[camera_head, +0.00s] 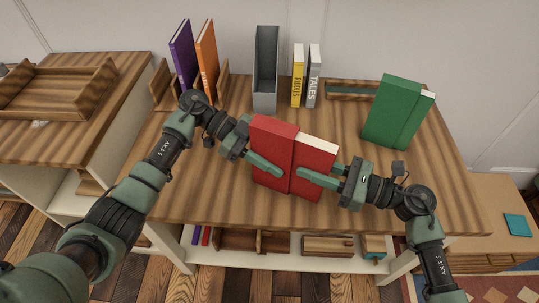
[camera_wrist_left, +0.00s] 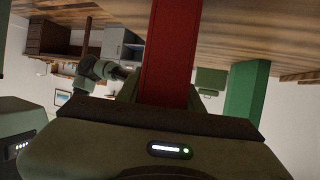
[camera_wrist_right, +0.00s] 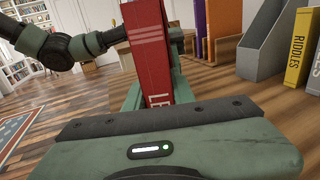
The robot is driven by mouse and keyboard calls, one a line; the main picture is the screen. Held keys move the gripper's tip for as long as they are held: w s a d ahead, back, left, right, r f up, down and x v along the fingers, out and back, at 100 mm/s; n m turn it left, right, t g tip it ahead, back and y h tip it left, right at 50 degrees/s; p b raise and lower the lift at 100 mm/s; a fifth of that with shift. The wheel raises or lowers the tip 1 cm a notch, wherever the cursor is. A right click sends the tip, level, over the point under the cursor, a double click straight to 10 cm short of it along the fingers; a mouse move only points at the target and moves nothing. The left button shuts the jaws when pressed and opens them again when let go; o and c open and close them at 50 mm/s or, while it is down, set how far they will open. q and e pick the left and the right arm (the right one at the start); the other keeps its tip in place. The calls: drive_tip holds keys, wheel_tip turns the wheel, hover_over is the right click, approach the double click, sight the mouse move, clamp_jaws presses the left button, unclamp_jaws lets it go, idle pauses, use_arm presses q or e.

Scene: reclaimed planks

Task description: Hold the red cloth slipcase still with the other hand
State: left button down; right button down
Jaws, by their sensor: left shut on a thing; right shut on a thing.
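The red cloth slipcase (camera_head: 272,135) stands upright near the front middle of the table; its plain red back fills the middle of the left wrist view (camera_wrist_left: 170,50). A red book (camera_head: 314,158) with pale page tops sticks out of its right side. The book's spine with pale bands and lettering shows in the right wrist view (camera_wrist_right: 148,50). My left gripper (camera_head: 266,163) is shut on the slipcase from the left. My right gripper (camera_head: 318,178) is shut on the book from the right. The far fingers are hidden behind both.
A green slipcase with a book (camera_head: 391,112) stands at the right. Purple (camera_head: 183,54) and orange (camera_head: 206,55) books, a grey holder (camera_head: 265,70), a yellow book (camera_head: 297,75) and a grey book (camera_head: 313,76) line the back. Bare wood (camera_head: 410,190) lies at front right.

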drive_tip(key=shift+w+a+r, duration=0.1)
drive_tip(key=shift+a+r, duration=0.05)
drive_tip(key=shift+r, duration=0.05)
